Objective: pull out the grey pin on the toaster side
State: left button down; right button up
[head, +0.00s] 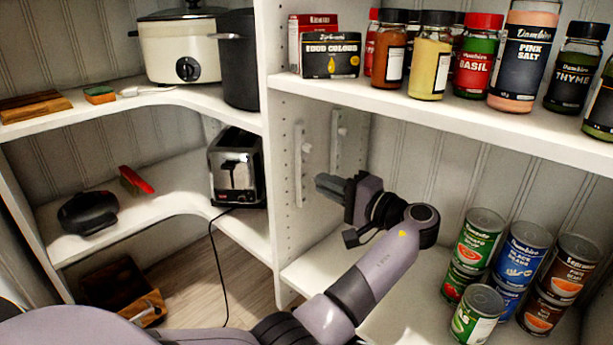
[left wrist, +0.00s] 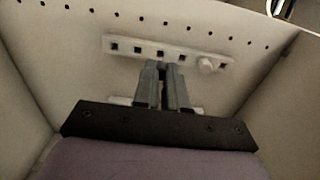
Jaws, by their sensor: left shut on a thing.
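My left gripper (head: 320,184) reaches in from the right of the white partition, below the spice shelf. In the left wrist view its two fingers (left wrist: 171,68) are shut close together in front of a pale strip with a row of square holes (left wrist: 138,49). The grey pin is hidden between the fingertips; I cannot tell how deep it sits in the strip. A pale round peg (left wrist: 206,65) stands in the same strip, right of the fingers. In the head view pale strips (head: 299,180) run upright on the partition. The chrome toaster (head: 236,172) stands left of the partition. My right gripper is not in view.
Spice jars (head: 432,55) line the shelf above my left arm. Several cans (head: 478,240) stand on the lower shelf to the right. A second strip (left wrist: 122,100) shows partly behind my gripper. A cable (head: 218,260) hangs below the toaster.

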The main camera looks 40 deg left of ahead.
pick_arm(q)
jog(key=shift+s+d, duration=0.1)
jog(key=shift+d, duration=1.25)
